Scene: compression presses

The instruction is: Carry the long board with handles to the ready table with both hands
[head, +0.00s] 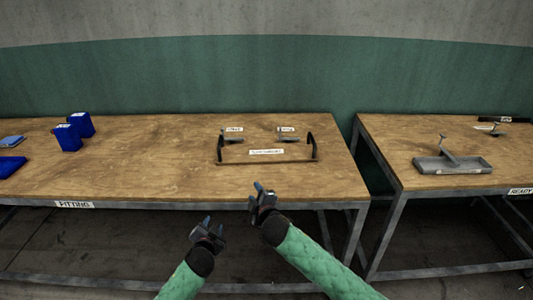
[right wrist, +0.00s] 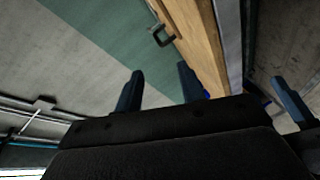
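The long board (head: 240,157) lies on the fitting table (head: 150,180), with a dark upright handle at its left end (head: 220,149) and right end (head: 313,147) and a white label on it. In the right wrist view a dark handle (right wrist: 160,36) shows over the table edge. My left gripper (head: 212,226) is open and empty in front of the table's front edge. My right gripper (head: 264,191) is open and empty near that edge, in front of the board. Neither touches the board. The ready table (head: 430,195) stands at the right.
Small grey presses (head: 289,138) with labels stand just behind the board. Blue boxes (head: 68,138) are at the left. On the ready table are a grey press with a tray (head: 452,166) and a dark object at the back. A gap separates the tables; the ready table's front left is clear.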

